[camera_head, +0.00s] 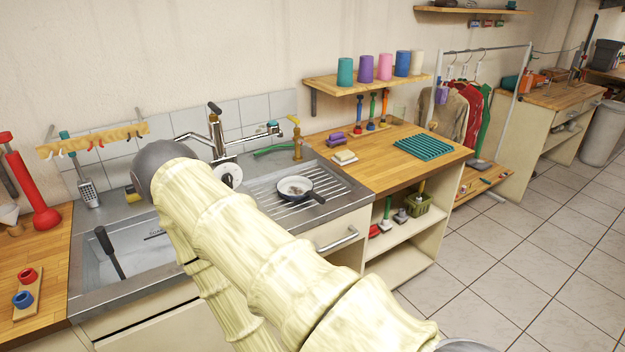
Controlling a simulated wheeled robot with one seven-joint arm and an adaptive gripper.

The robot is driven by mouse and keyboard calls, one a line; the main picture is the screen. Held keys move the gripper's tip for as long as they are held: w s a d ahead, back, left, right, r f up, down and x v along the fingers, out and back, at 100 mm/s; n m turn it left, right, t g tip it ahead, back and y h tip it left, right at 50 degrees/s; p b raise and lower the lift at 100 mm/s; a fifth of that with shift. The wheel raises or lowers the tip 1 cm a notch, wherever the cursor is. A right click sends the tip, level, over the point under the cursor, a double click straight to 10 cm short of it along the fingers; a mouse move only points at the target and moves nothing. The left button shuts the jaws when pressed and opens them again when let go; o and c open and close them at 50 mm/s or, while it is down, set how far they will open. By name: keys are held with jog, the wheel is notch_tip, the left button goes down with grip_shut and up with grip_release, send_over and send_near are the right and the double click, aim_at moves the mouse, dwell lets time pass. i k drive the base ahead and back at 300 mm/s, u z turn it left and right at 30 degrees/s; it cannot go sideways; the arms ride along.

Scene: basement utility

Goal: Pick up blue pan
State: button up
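A small pan (295,187) with a dark, bluish rim and a pale inside sits on the ribbed metal drainboard (335,182) right of the sink. Its dark handle points toward the lower right. Something small and brownish shows inside it, too small to make out. My pale, ribbed arm crosses the view from the lower right to a grey joint in front of the sink. The pan is just beyond the arm, to its right in the picture, and not covered by it. My gripper is not visible.
The sink (130,250) holds a dark-handled tool. A faucet (217,140) and brass tap (296,140) stand behind the drainboard. A sponge (344,157) lies on the wooden counter (375,175) to the right. A shelf with cups (365,82) hangs above. The tiled floor at right is clear.

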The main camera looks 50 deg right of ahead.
aim_at(294, 188)
jog(key=z, duration=0.9)
jog(key=i, duration=0.35)
jog(key=z, duration=2.25)
jog(key=k, duration=1.4)
jog(key=u, duration=1.9)
jog(key=i, duration=0.5)
jog(key=z, duration=0.05)
